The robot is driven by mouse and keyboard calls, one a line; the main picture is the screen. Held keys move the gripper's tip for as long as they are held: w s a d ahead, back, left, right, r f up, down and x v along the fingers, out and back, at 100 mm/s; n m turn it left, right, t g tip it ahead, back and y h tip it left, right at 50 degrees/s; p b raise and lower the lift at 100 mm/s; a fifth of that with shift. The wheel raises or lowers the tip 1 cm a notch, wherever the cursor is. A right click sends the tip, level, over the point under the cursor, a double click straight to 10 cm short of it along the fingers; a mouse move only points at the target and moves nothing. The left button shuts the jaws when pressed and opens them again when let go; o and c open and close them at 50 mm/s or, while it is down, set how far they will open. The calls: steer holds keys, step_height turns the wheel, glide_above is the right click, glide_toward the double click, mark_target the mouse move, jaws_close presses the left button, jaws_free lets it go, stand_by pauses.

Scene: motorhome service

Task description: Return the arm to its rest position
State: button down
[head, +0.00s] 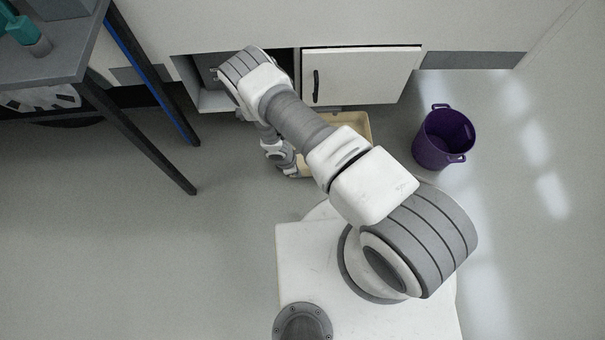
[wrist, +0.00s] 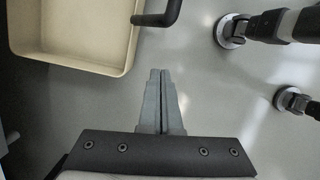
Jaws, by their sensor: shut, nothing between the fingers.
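My arm (head: 295,120) reaches from my white base up and to the left in the head view, toward the cabinet in the motorhome wall. Its wrist is bent down over the floor. My gripper (wrist: 160,75) shows in the wrist view with its two grey fingers together and nothing between them. In the head view the fingertips are hard to make out beside the tray. The fingers point over bare grey floor, to the lower right of a cream tray (wrist: 68,58).
The cream tray also shows in the head view (head: 352,125), partly behind my arm. A white cabinet door (head: 362,76) with a dark handle stands beside an open compartment (head: 207,75). A purple bucket (head: 443,140) is right. A dark-legged table (head: 60,65) is left. Floor at lower left is clear.

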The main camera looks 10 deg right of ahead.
steer(key=p+v, duration=0.1)
steer(key=v, duration=0.3)
steer(key=shift+r, duration=0.1)
